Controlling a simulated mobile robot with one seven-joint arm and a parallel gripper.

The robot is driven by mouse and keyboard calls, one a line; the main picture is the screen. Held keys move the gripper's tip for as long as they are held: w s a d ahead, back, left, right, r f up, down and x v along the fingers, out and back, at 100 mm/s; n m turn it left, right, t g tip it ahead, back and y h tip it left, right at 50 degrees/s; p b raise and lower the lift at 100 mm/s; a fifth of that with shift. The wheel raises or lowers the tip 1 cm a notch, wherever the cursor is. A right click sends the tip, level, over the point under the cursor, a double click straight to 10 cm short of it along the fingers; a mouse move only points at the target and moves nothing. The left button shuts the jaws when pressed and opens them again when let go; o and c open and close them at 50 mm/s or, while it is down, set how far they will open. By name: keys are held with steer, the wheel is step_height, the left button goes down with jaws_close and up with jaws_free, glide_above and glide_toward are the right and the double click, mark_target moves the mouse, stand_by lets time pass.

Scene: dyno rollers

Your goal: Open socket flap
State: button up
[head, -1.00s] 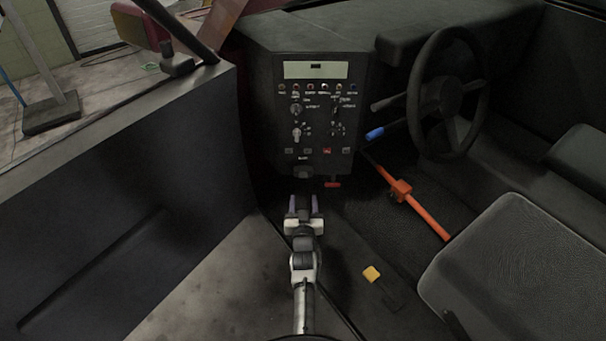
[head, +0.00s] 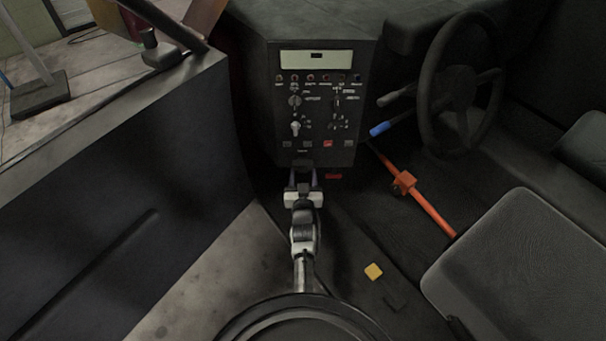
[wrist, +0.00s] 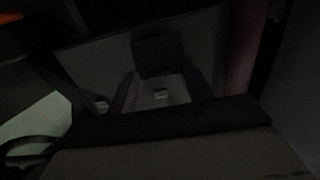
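The black control panel (head: 318,110) stands ahead of me in the head view, with a display, knobs and switches. A small dark block, likely the socket flap (head: 303,163), sits at its lower edge below a small white label. My gripper (head: 303,179) is just below and in front of it, with its two fingers apart and nothing seen between them. In the dim wrist view, my gripper (wrist: 160,90) straddles a grey patch with a small pale mark, and a dark square, likely the flap (wrist: 158,55), lies just above. I cannot tell contact or the flap's angle.
A red lever (head: 333,176) is close to the right of my gripper. An orange bar (head: 425,205), steering wheel (head: 458,85) and seat (head: 510,270) lie further right. A dark side wall (head: 110,210) rises on the left.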

steer(key=c, duration=1)
steer(key=f+t+b, duration=0.1)
steer(key=b, duration=0.5)
steer(key=f+t+b, duration=0.1)
steer(key=t+b, duration=0.1)
steer(key=b, duration=0.4)
steer(key=shift+s, duration=0.25)
steer(key=shift+r, duration=0.2)
